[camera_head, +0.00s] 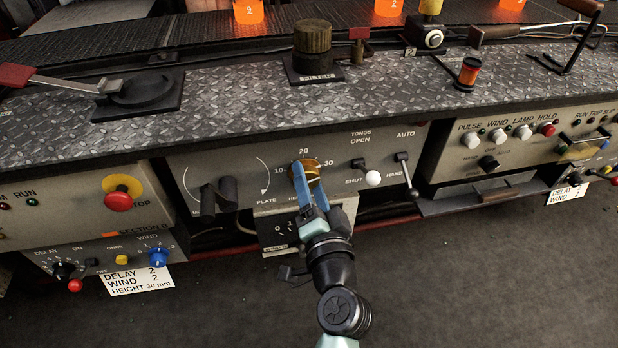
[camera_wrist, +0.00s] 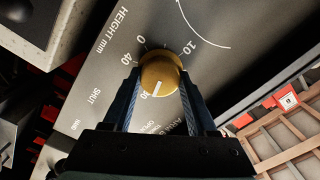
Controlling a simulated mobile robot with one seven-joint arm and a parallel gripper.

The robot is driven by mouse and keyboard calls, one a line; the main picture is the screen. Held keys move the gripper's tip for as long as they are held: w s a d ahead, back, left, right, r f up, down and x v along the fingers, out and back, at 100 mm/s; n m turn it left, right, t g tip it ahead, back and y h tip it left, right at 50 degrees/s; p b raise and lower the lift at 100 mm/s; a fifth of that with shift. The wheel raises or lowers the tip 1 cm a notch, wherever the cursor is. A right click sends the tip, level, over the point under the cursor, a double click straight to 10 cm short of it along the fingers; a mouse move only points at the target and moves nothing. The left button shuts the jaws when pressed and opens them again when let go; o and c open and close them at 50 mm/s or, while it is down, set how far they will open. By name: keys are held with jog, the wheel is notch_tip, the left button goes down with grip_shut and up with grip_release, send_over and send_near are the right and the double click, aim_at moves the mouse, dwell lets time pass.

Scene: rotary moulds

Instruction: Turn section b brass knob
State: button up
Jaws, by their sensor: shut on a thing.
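The brass knob (camera_head: 314,169) is on the grey panel's numbered dial, between the curved scale and the SHUT lever. In the wrist view the brass knob (camera_wrist: 160,72) is round, with a white pointer line on its lower part, near the 30 mark. The dial lettering reads HEIGHT mm there. My gripper (camera_head: 304,172) reaches up to the panel with blue fingers. It is shut on the knob, one finger on each side. The fingers hide part of the knob in the head view.
A white card (camera_head: 136,280) at lower left reads DELAY 2, WIND 2, HEIGHT 30 mm. A black lever (camera_head: 218,198) stands left of the knob and a white-tipped lever (camera_head: 372,178) stands right. A red stop button (camera_head: 119,198) is further left. The floor (camera_head: 480,270) in front is clear.

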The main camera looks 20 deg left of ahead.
jog(key=shift+m, duration=0.9)
jog(key=shift+f, duration=0.1)
jog(key=o, duration=1.4)
jog(key=shift+c, duration=0.2)
jog(key=shift+s+d, duration=0.1)
jog(key=v, duration=1.2)
jog(key=shift+s+d, duration=0.2)
jog(key=shift+s, duration=0.1)
